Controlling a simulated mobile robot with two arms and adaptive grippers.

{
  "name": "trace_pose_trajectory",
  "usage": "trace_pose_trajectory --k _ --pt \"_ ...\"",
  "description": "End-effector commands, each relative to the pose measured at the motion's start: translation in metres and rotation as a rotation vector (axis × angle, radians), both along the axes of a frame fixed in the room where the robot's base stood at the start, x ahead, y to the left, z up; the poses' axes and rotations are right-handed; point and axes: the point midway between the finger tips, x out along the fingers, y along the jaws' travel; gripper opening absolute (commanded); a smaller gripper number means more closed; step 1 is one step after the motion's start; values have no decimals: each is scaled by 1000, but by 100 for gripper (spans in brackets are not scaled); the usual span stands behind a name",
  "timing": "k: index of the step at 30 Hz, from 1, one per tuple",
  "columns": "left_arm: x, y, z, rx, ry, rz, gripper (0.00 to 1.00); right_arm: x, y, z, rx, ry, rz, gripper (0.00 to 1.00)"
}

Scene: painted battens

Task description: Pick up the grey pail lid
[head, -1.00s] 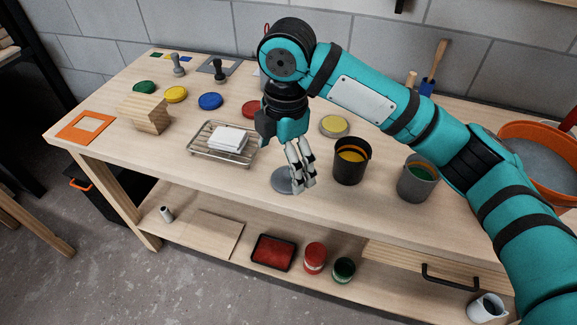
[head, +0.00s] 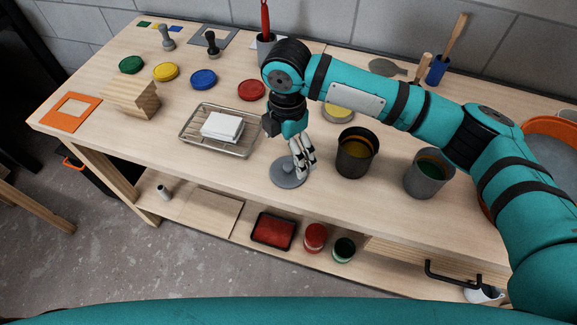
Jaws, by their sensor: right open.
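The grey pail lid (head: 284,177) is a round grey disc lying flat on the workbench, near its front edge, between the wire rack and the dark pail. My right gripper (head: 304,172) points down over the lid, with its fingers open and its tips close above the lid's right part. The fingers hide part of the lid, and I cannot tell whether they touch it. A teal part of my own arm crosses the bottom of the view; my left gripper is not in view.
A dark pail with yellow paint (head: 355,153) stands just right of the gripper, and a grey pail with green paint (head: 428,175) beyond it. A wire rack with white blocks (head: 218,130) is to the left. The bench front edge (head: 250,209) is close.

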Motion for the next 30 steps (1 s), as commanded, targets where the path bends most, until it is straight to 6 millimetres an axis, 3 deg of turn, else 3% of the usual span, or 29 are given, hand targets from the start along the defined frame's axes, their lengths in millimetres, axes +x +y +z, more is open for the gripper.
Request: trace_pose_trajectory --k 9,18,26,30 --pt "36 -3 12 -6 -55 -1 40 0 -3 -25 -1 2 -1 100" --pt "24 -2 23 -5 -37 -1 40 1 -7 -65 -1 1 1 100" --pt "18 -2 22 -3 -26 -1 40 2 -6 -68 1 -1 1 100" --pt "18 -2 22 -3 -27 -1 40 2 -6 -67 1 -1 1 82"
